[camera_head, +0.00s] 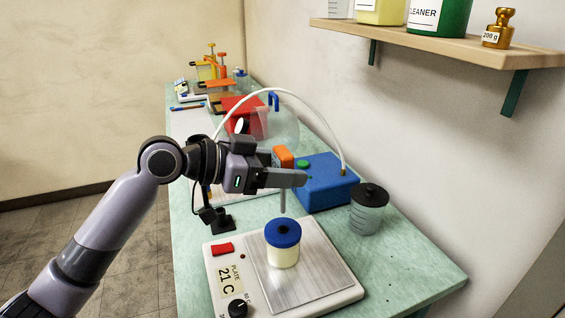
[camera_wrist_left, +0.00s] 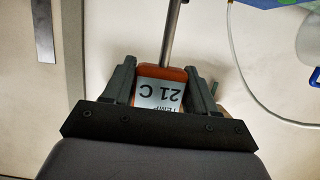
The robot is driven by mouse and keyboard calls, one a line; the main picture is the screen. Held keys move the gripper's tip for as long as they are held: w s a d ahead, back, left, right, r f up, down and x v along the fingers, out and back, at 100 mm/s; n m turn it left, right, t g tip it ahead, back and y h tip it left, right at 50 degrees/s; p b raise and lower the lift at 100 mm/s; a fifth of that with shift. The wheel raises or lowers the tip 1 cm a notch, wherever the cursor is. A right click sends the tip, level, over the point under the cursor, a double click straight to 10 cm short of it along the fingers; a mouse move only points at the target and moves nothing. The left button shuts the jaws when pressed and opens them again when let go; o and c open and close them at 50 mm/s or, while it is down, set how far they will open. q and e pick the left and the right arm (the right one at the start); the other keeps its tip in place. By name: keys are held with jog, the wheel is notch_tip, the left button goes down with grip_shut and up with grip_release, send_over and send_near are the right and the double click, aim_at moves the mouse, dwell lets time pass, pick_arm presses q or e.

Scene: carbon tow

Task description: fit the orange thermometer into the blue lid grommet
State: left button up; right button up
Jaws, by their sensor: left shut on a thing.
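My left gripper (camera_head: 297,178) is shut on the orange thermometer (camera_head: 283,156), which is partly hidden behind the fingers. In the left wrist view the thermometer (camera_wrist_left: 161,86) sits between both fingers, its label reading "TEMP 21 C". Its grey metal probe points down in the head view, with the tip a little above the blue lid (camera_head: 275,229). The lid has a dark grommet (camera_head: 283,230) in its middle and caps a cream jar (camera_head: 283,257). The jar stands upright on the hot plate (camera_head: 325,270). My right gripper is not in view.
A blue box (camera_head: 325,185) with a white hose stands behind the gripper. A grey jar with a black lid (camera_head: 369,208) stands to the right of the hot plate. A shelf (camera_head: 440,42) hangs at upper right. The bench's front right corner is clear.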

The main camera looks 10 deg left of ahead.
aim_at(283, 212)
pick_arm(q)
jog(key=shift+f+b, duration=0.65)
jog(key=shift+f, duration=0.7)
jog(key=shift+p, duration=0.5)
dwell(0.6)
jog(key=shift+f+b, duration=2.05)
jog(key=shift+f, duration=0.85)
jog(key=o, duration=1.1)
jog(key=shift+o, duration=0.2)
jog(key=b+v, duration=0.1)
jog(key=v, duration=0.6)
jog(key=shift+s+r, duration=0.1)
